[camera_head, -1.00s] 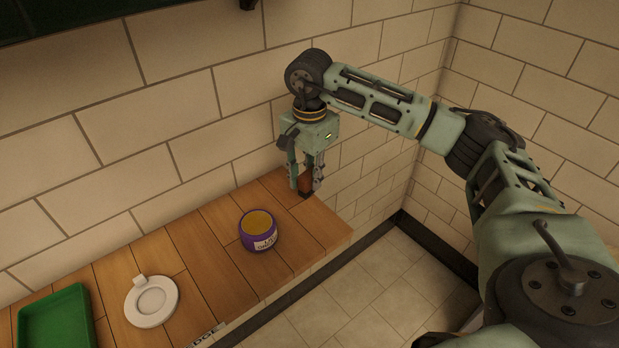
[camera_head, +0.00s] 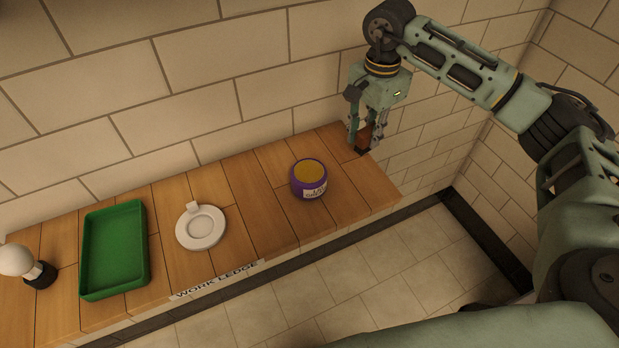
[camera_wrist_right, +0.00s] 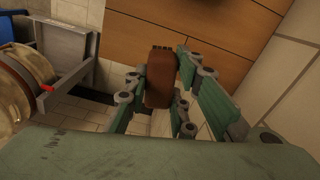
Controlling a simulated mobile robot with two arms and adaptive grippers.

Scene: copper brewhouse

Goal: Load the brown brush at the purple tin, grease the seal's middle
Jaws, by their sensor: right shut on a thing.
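My right gripper (camera_head: 363,143) is shut on the brown brush (camera_head: 364,136), which points down by the back right end of the ledge. The brush also shows between the fingers in the right wrist view (camera_wrist_right: 160,78); whether its dark tip touches the wood I cannot tell. The purple tin (camera_head: 308,187) stands open and upright to the brush's left, apart from it, with amber-yellow content and a white label. No seal is clearly identifiable; a round item in the wrist view (camera_wrist_right: 22,85) is cut off by the frame. My left gripper is not in view.
A white round dish with a tab (camera_head: 186,239) and an empty green tray (camera_head: 116,290) lie left on the wooden ledge (camera_head: 250,205). A white knob on a black base (camera_head: 17,260) is at far left. The tiled wall closes the back.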

